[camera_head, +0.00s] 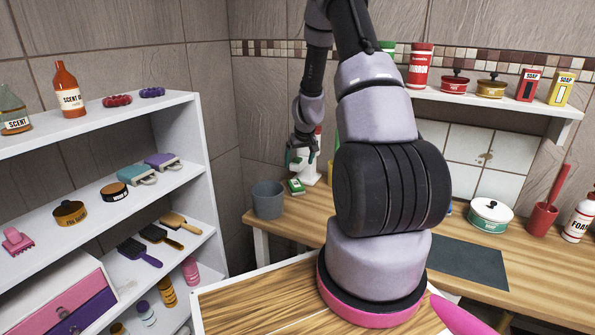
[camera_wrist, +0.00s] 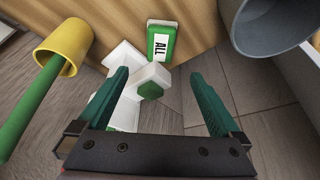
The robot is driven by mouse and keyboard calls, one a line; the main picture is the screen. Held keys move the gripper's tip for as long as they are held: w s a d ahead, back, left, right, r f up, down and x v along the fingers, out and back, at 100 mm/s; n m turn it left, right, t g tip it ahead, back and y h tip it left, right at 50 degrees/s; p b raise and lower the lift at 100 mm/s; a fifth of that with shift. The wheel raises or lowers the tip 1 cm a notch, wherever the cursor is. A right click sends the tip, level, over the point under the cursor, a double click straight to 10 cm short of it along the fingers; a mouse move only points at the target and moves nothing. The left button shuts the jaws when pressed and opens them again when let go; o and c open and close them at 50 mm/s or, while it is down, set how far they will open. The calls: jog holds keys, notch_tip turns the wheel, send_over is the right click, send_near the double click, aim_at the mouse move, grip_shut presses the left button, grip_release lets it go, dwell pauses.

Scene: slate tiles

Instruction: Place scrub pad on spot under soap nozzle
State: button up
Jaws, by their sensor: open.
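A small green pad with a white label reading "ALL" (camera_wrist: 160,42), which I take to be the scrub pad, lies flat on the wooden counter. It also shows in the head view (camera_head: 296,186). A white soap dispenser with a green part (camera_wrist: 128,58) stands right beside it; its base is partly hidden by my finger. It also shows in the head view (camera_head: 311,172). Any marked spot under the nozzle cannot be made out. My gripper (camera_wrist: 158,76) is open, with nothing between its teal fingers, above the dispenser and pad. In the head view my gripper (camera_head: 301,153) overlaps the dispenser.
A grey cup (camera_head: 267,200) stands left of the pad. A yellow cup with a green handle (camera_wrist: 63,48) is on the dispenser's other side. A tiled wall is close behind. The wooden counter (camera_head: 545,270) holds a pot (camera_head: 490,215) and dark mat (camera_head: 468,262) further right.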

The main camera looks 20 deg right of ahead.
jog(key=s+a+r+t+y, duration=0.1)
jog(key=s+a+r, duration=0.3)
jog(key=r, duration=0.5)
jog(key=s+a+r+m, duration=0.1)
jog(key=s+a+r, duration=0.25)
jog(key=r, duration=0.55)
jog(key=s+a+r+t+y, duration=0.1)
jog(key=s+a+r, duration=0.3)
jog(key=r, duration=0.5)
jog(key=s+a+r, duration=0.2)
jog(key=s+r, duration=0.1)
jog(key=s, duration=0.4)
jog(key=s+a+r+m, duration=0.1)
jog(key=s+a+r, duration=0.1)
jog(key=s, duration=0.5)
jog(key=s+a+r, duration=0.2)
jog(key=s+r, duration=0.3)
jog(key=s, duration=0.2)
jog(key=shift+a+m+t+y, duration=0.3)
jog(key=shift+m, duration=0.1)
jog(key=shift+c, duration=0.3)
